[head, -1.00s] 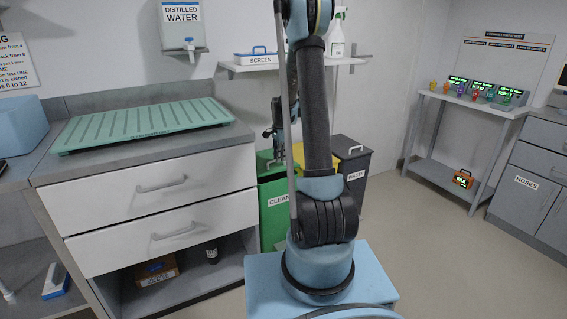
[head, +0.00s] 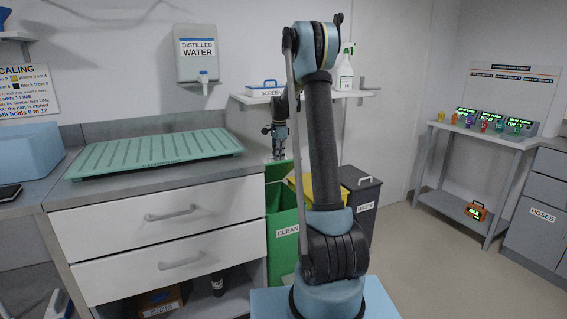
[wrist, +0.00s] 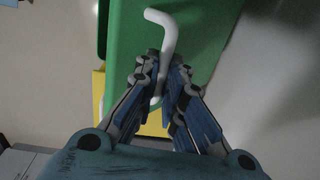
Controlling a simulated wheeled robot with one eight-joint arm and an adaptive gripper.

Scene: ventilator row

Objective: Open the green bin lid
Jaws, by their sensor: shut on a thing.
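The green bin (head: 284,242), labelled CLEAN, stands on the floor right of the drawer cabinet and is partly hidden by my arm. Its green lid (head: 278,171) appears tilted up at the back of the bin. In the wrist view the green lid (wrist: 208,30) fills the upper middle and carries a bent white handle (wrist: 163,28). My gripper (wrist: 162,82) is shut on this handle, with the fingers on either side of its lower part. In the head view my gripper (head: 278,152) is small, just above the lid.
A yellow bin (head: 326,186) and a dark grey WASTE bin (head: 362,200) stand close on the right. The cabinet with a green ribbed mat (head: 155,152) is close on the left. A wall shelf (head: 345,95) with a spray bottle is behind. Open floor lies to the right.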

